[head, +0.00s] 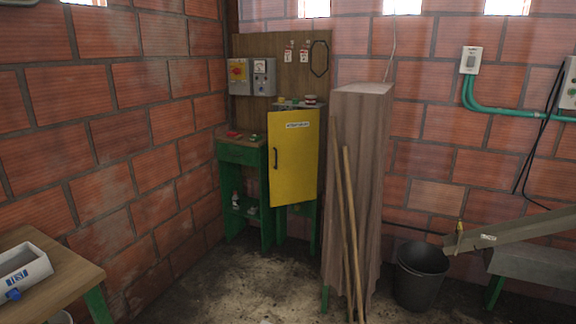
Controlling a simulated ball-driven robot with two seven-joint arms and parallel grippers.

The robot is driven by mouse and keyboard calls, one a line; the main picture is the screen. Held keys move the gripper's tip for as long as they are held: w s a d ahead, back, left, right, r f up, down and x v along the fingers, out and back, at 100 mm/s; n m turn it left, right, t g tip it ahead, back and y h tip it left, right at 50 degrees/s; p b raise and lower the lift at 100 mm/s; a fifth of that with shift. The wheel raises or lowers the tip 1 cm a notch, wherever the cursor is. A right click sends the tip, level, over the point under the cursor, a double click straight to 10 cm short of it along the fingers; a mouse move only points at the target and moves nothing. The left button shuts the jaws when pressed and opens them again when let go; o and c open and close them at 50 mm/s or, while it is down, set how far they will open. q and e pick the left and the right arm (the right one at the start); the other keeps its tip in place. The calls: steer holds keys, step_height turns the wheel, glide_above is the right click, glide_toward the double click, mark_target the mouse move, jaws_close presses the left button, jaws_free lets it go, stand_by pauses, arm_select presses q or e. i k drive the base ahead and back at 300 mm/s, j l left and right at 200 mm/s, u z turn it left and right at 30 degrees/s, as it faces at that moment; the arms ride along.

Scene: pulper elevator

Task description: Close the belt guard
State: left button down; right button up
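A yellow panel (293,175) with a dark vertical handle (275,158) near its left edge and a small white label (297,125) near its top stands in the back corner. It looks like the belt guard. It is upright in front of a green frame, its left edge seeming slightly nearer to me than its right. What lies behind it is hidden, and I cannot tell how far open it stands. Neither of my grippers is in view.
A green bench (242,152) stands left of the panel. A tall wooden column (355,190) with leaning poles (352,230) stands close on its right. A black bucket (420,275) and a sloping chute (510,233) are farther right. A table (50,290) is front left. The middle floor is clear.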

mark_target(293, 135)
steer(key=i+z, duration=0.1)
steer(key=i, duration=0.45)
steer(key=i+j+z, duration=0.1)
steer(key=i, duration=0.4)
steer(key=i+j, duration=0.2)
steer(key=i, duration=0.35)
steer(key=z, duration=0.05)
